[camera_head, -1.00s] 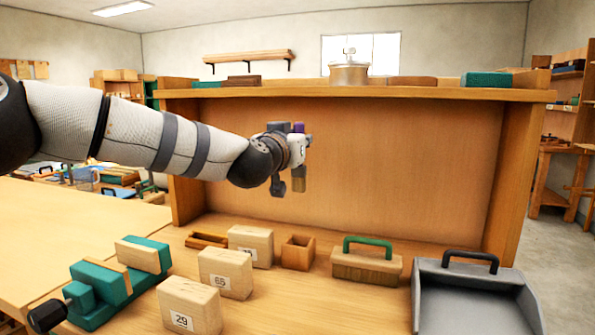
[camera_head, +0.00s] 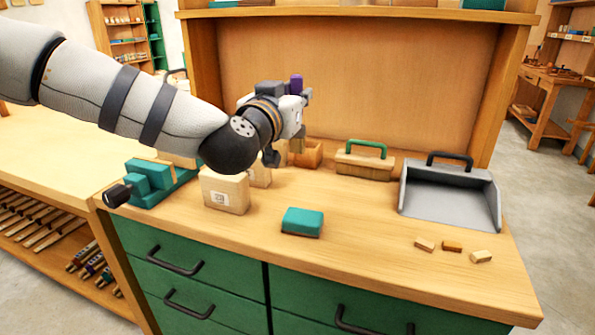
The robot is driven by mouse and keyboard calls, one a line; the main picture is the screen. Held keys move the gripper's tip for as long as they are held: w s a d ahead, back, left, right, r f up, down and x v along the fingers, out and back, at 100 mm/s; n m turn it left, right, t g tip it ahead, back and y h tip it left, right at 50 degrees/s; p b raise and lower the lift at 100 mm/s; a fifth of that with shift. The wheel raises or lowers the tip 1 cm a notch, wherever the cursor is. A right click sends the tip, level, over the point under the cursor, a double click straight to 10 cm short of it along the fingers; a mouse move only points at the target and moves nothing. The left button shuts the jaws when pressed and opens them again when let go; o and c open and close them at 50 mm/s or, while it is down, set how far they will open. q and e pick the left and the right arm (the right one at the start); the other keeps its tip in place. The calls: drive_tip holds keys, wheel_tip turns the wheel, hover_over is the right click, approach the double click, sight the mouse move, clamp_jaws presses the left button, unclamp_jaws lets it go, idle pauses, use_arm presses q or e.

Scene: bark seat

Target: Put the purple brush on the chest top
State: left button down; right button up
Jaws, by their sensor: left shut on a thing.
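The purple brush (camera_head: 296,84) is upright in my left gripper (camera_head: 300,108). Its purple end sticks up above the fingers, and a wood-coloured part shows below them. The fingers are shut on its middle and hide that part. The gripper is in front of the tall back panel and overlaps a small open wooden box in the picture. The chest top (camera_head: 370,235) is a wooden surface above green drawers, and it lies below the gripper. The brush appears to be held above the surface, clear of it. My right gripper is not in view.
On the chest top are a teal block (camera_head: 303,221), a numbered wooden block (camera_head: 225,191), a teal vise (camera_head: 152,182), a green-handled wooden block (camera_head: 364,164), a grey dustpan (camera_head: 450,200) and small wood pieces (camera_head: 451,246). Free room lies around the teal block, especially right of it.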

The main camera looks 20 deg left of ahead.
use_arm(q)
drive_tip(key=w+a+f+b, duration=0.3)
drive_tip(key=w+f, duration=0.8)
drive_tip(key=f, duration=0.2)
drive_tip(key=shift+w+a+f+b, duration=0.2)
drive_tip(key=shift+a+b, duration=0.15)
drive_tip(key=c, duration=1.5)
unclamp_jaws()
drive_tip(key=shift+c, duration=0.2)
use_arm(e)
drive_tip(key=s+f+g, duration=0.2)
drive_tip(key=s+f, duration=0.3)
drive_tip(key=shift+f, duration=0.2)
use_arm(q)
drive_tip(key=shift+r, duration=0.15)
drive_tip(key=s+p, duration=0.2)
drive_tip(key=s, duration=1)
drive_tip(key=shift+a, duration=0.2)
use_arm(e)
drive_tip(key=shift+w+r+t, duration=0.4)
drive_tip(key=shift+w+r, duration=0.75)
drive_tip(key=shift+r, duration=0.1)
